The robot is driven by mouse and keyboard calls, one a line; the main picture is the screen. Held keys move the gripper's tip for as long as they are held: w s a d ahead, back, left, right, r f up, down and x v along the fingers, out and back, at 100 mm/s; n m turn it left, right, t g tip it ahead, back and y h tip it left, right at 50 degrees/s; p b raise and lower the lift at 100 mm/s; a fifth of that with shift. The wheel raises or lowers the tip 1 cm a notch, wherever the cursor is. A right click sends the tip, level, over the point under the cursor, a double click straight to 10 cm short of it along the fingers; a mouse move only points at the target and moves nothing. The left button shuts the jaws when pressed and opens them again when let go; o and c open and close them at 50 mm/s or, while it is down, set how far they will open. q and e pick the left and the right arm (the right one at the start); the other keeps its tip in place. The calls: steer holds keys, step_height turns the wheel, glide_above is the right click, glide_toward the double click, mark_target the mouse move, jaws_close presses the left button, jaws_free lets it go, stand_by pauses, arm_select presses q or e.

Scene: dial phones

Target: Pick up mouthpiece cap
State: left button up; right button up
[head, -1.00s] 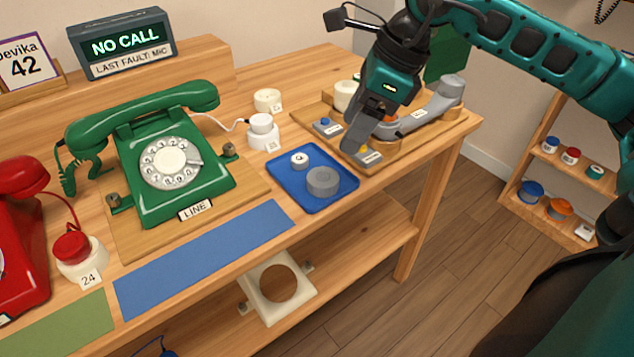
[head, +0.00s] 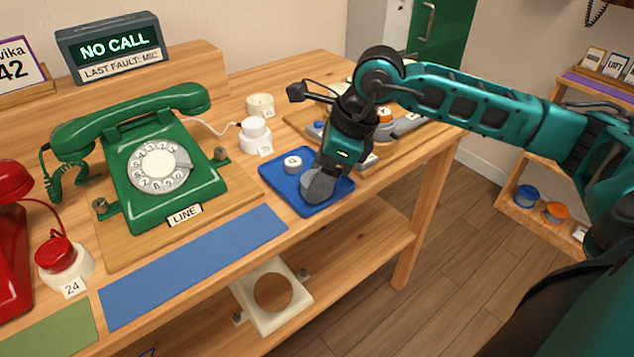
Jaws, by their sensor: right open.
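A grey round cap (head: 307,180), which looks like the mouthpiece cap, lies on the blue tray (head: 282,192). My right gripper (head: 320,186) points down over the cap, with its fingers open at or around it. The fingers cover much of the cap, and I cannot tell whether they touch it. A small white round part (head: 292,164) lies beside it on the tray. My left gripper is not in view.
A green dial phone (head: 155,160) stands left of the tray, with a white jar (head: 255,135) behind the tray. A wooden board (head: 392,150) with a grey handset is behind my right arm. A blue mat (head: 195,265) lies clear at the table's front.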

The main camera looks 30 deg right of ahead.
steer(key=c, duration=0.6)
steer(key=shift+r, duration=0.1)
